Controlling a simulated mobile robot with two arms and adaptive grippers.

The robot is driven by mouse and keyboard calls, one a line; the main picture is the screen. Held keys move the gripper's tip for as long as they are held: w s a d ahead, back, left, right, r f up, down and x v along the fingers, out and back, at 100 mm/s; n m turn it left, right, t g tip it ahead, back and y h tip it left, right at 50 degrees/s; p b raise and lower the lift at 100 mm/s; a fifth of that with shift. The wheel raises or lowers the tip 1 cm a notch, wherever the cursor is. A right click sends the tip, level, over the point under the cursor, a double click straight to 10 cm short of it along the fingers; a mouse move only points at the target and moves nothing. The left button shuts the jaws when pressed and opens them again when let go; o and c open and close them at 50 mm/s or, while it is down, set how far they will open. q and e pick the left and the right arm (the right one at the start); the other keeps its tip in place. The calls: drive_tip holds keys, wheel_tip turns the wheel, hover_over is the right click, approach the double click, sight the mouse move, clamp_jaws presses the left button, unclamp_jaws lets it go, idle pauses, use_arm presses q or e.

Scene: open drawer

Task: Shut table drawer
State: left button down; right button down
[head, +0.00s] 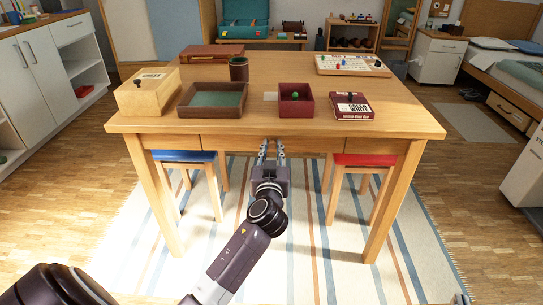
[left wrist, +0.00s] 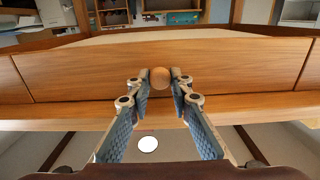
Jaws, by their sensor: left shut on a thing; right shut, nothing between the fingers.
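The wooden table (head: 420,128) stands ahead with its front edge towards me. The drawer front (head: 315,141) lies under the tabletop. In the left wrist view, the drawer front (left wrist: 235,68) spans most of the width between two seams and looks about flush with the panels beside it. A round wooden knob (left wrist: 160,78) sits at its middle. My left gripper (head: 271,148) reaches the drawer front from below. In the left wrist view, my left gripper's fingertips (left wrist: 160,84) are shut on the knob, one on each side. The knob is hidden in the head view.
On the table are a wooden box (head: 149,92), a dark tray (head: 213,111), a cup (head: 238,69), a red box (head: 296,112), a book (head: 351,113) and a game board (head: 352,66). Blue (head: 184,156) and red (head: 364,160) stools stand beneath. The striped rug before the table is clear.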

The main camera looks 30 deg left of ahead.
use_arm(q)
drive_tip(key=shift+a+r, duration=0.1)
drive_tip(key=shift+r, duration=0.1)
drive_tip(key=c, duration=2.2)
unclamp_jaws()
drive_tip(key=o, duration=0.4)
drive_tip(key=shift+w+f, duration=0.15)
drive_tip(key=shift+w, duration=0.05)
drive_tip(key=shift+o, duration=0.2)
drive_tip(key=v, duration=1.2)
drive_tip(key=shift+s, duration=0.1)
